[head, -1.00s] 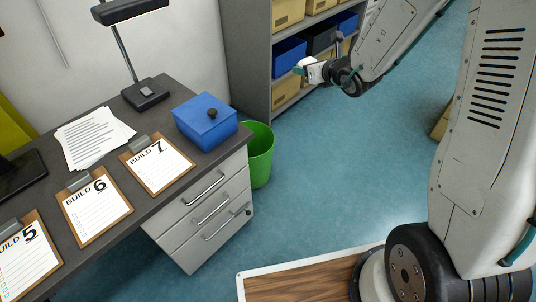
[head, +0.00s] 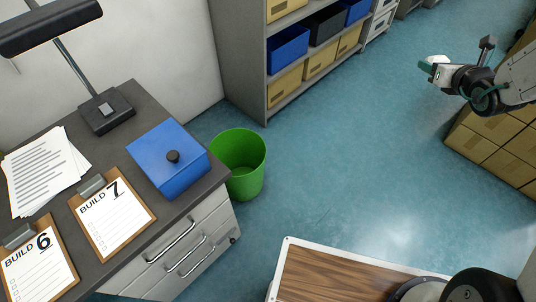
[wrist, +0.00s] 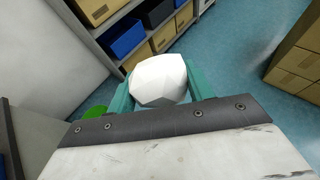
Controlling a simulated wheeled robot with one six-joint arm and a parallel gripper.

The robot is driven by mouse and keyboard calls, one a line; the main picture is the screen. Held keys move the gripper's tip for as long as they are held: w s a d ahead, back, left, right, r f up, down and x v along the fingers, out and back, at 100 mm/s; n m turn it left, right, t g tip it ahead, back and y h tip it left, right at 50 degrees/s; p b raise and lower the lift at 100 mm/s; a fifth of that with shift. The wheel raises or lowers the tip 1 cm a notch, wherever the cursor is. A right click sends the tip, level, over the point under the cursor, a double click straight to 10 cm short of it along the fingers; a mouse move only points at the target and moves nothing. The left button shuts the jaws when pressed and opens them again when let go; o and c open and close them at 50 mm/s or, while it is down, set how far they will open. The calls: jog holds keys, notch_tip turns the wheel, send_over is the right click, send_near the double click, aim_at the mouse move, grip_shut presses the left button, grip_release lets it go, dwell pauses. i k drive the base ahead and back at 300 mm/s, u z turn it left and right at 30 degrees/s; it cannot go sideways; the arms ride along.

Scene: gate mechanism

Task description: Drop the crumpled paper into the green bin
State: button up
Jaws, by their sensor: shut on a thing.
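The crumpled paper (wrist: 159,80) is a white faceted ball held between the teal fingers of my gripper (wrist: 160,88) in the wrist view. In the head view my gripper (head: 430,65) is at the upper right, in the air over the floor, with a bit of white paper showing at its tip. The green bin (head: 240,165) stands on the floor beside the desk, well to the left of my gripper. Its inside is only partly visible. In the wrist view a green sliver of the bin (wrist: 94,112) shows at the lower left.
The desk (head: 140,92) carries a blue box (head: 168,160), a lamp (head: 107,110), papers and clipboards. A shelf (head: 240,60) with blue and tan bins stands behind the green bin. Stacked cardboard boxes (head: 490,145) are at right. The blue floor between is clear.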

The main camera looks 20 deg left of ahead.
aim_at(240, 169)
jog(key=u, duration=0.05)
jog(key=i, duration=0.55)
jog(key=u, duration=0.85)
jog(key=i, duration=0.5)
jog(key=u, duration=0.55)
